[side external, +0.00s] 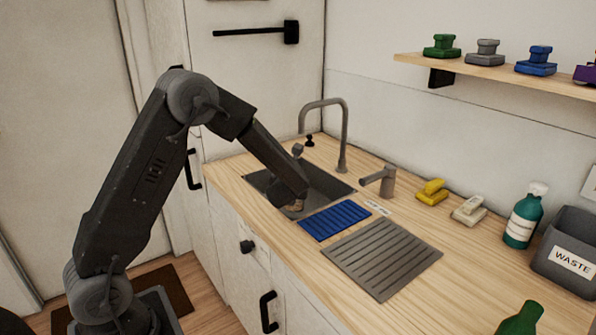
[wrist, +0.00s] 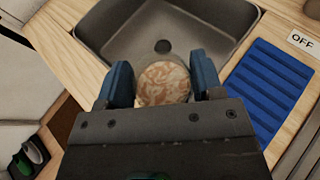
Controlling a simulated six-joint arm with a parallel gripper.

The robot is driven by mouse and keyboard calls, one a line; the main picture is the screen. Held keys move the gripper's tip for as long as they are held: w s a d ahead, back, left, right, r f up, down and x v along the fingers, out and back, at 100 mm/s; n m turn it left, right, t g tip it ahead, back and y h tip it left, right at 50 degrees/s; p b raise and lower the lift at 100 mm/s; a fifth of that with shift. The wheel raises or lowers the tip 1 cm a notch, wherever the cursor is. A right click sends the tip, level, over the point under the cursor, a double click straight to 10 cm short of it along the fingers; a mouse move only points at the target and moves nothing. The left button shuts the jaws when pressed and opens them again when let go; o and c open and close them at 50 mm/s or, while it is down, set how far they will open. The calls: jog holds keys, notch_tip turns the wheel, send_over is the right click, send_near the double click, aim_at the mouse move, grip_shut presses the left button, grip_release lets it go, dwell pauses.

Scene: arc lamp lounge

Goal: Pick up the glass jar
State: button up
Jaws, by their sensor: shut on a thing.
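The glass jar (wrist: 163,84) shows in the wrist view as a round top with a mottled tan and white pattern. My gripper (wrist: 163,82) is shut on it, one blue finger on each side. The jar is over or in the near part of the metal sink (wrist: 150,22); its height above the sink floor is hard to tell. In the side view my gripper (side external: 292,198) reaches down into the sink, and a small part of the jar (side external: 297,205) shows beneath it. The rest of the jar is hidden by my gripper.
A tall grey faucet (side external: 343,130) stands behind the sink. A blue ribbed mat (side external: 335,220) and a grey ribbed mat (side external: 382,258) lie to its right. A teal bottle (side external: 525,215) and a waste bin (side external: 572,245) stand further right.

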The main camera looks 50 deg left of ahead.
jog(key=s+d, duration=2.1)
jog(key=w+a+r+m+t+h, duration=0.2)
jog(key=w+r+m+h, duration=0.1)
jog(key=w, duration=0.5)
jog(key=w+a+r+m+t+h, duration=0.1)
jog(key=w+a+r+m+h, duration=0.15)
jog(key=w, duration=0.55)
notch_tip(320, 180, up, 5)
jog(key=w+a+r+n+g+y, duration=0.1)
jog(key=w+a+n+g+y, duration=0.2)
jog(key=w+a+n+y, duration=0.6)
jog(key=w+a+f+g+h, duration=0.1)
jog(key=w+a+g, duration=0.15)
jog(key=a, duration=0.35)
jog(key=w+a+g, duration=0.1)
jog(key=w+a, duration=0.3)
jog(key=a, duration=0.2)
notch_tip(320, 180, down, 15)
jog(key=n+t+h, duration=0.2)
jog(key=n, duration=0.2)
jog(key=shift+w+d+t, duration=0.15)
jog(key=shift+w+t, duration=0.05)
jog(key=shift+t, duration=0.15)
